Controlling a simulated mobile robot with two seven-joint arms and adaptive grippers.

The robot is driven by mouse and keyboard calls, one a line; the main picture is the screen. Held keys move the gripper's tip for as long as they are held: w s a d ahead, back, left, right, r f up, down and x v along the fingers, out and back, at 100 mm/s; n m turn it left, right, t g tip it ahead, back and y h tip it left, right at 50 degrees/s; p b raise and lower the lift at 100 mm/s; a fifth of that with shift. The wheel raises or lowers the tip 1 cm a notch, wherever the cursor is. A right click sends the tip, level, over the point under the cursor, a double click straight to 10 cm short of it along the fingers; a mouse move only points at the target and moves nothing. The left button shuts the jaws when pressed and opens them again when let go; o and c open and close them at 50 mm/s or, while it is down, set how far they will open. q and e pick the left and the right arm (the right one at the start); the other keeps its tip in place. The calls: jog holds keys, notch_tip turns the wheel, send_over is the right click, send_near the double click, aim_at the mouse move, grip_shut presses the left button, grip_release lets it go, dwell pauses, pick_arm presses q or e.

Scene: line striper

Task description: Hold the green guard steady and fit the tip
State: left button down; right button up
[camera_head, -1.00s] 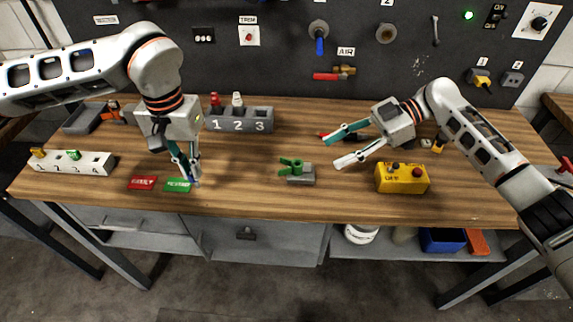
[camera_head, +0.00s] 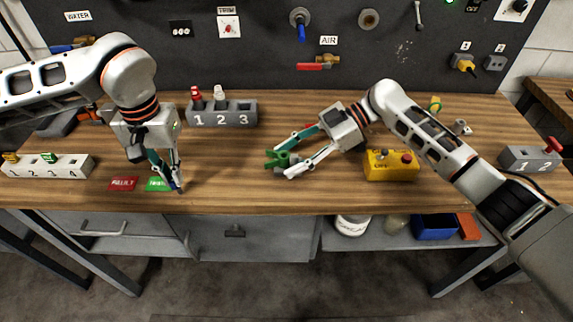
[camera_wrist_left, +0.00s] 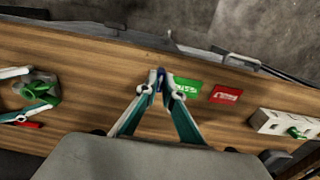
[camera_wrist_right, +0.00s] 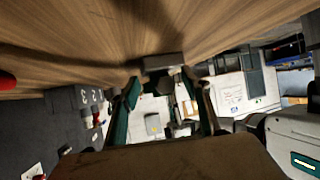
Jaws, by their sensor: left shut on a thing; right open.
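The green guard (camera_head: 276,160) sits on a small grey block on the bench. It also shows at the left of the left wrist view (camera_wrist_left: 42,90). My right gripper (camera_head: 289,158) is open, with its fingers on either side of the guard and block. The right wrist view shows a grey block (camera_wrist_right: 163,62) between the open fingers (camera_wrist_right: 165,95). Contact cannot be told. My left gripper (camera_head: 176,186) is shut on a small dark-blue piece (camera_wrist_left: 158,74), probably the tip, held beside the green label plate (camera_head: 160,184). The fingers mostly hide the piece.
A red label plate (camera_head: 123,184) lies left of the green one. A white numbered rack (camera_head: 45,167) is at far left. A grey numbered rack (camera_head: 222,116) stands at the back. A yellow control box (camera_head: 391,166) stands under my right arm. The bench between my grippers is clear.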

pick_arm(q)
jog(key=shift+f, duration=0.15)
pick_arm(e)
jog(key=shift+s+a+f, duration=0.1)
jog(key=shift+a+f, duration=0.1)
jog(key=shift+a, duration=0.15)
jog(key=c, duration=0.6)
